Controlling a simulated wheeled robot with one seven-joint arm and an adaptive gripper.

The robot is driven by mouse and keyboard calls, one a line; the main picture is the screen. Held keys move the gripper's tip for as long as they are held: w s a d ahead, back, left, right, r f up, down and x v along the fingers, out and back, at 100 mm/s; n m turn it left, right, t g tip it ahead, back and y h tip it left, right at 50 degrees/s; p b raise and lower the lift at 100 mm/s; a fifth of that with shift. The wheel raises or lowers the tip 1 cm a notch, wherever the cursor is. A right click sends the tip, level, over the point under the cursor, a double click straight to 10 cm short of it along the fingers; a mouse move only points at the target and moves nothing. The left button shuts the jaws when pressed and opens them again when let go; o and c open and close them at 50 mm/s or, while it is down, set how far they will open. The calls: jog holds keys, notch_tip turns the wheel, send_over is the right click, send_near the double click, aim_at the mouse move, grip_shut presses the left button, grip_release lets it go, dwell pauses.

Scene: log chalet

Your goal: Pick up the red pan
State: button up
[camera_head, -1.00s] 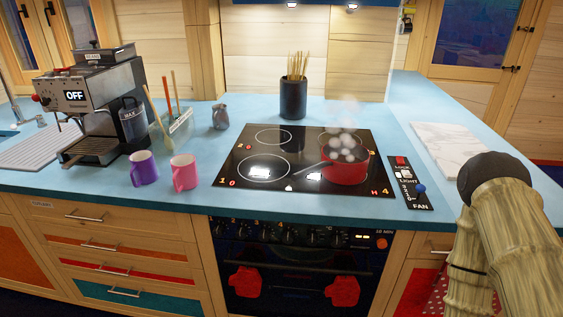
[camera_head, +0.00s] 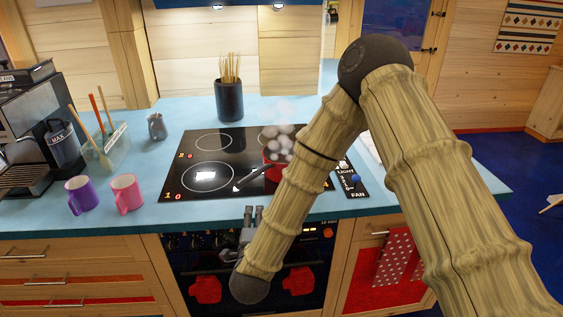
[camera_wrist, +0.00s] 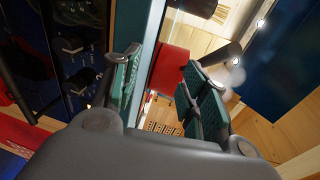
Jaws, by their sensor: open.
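The red pan (camera_head: 270,168) stands on the right side of the stove, with whitish round shapes and steam above it. My arm hides much of its right side. Its dark handle (camera_head: 252,178) points toward the front left. My gripper (camera_head: 253,210) is low by the counter's front edge, in front of the stove, its fingers pointing up, apart from the pan. In the wrist view my open gripper (camera_wrist: 162,70) has nothing between its pads, and the red pan (camera_wrist: 172,66) shows beyond them.
The black stove top (camera_head: 200,165) is set in the blue counter (camera_head: 140,190). A pink mug (camera_head: 126,193) and a purple mug (camera_head: 81,195) stand at left. A dark utensil pot (camera_head: 229,101) is behind the stove. The oven front with red mitts (camera_head: 206,290) is below.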

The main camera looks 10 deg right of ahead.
aim_at(252, 175)
jog(key=w+r+m, duration=0.1)
jog(key=w+r, duration=0.1)
jog(key=w+r+m+t+h+p, duration=0.1)
jog(key=w+r, duration=0.1)
jog(key=r, duration=0.1)
jog(key=w+a+r+m+p, duration=0.1)
jog(key=w+r, duration=0.1)
jog(key=shift+r+t+h, duration=0.25)
jog(key=shift+t+h, duration=0.05)
jog(key=shift+w+d+p, duration=0.2)
jog(key=shift+w+p, duration=0.35)
jog(key=shift+w, duration=0.55)
jog(key=shift+w+d+f+p, duration=0.1)
jog(key=shift+w+p, duration=0.2)
jog(key=shift+w, duration=0.35)
jog(key=shift+w+d+f+p, duration=0.15)
jog(key=shift+w+p, duration=0.15)
jog(key=shift+w, duration=0.4)
jog(key=shift+w+d+f+p, duration=0.1)
jog(key=shift+w+p, duration=0.2)
jog(key=shift+w, duration=0.35)
grip_shut()
jog(key=shift+r, duration=0.15)
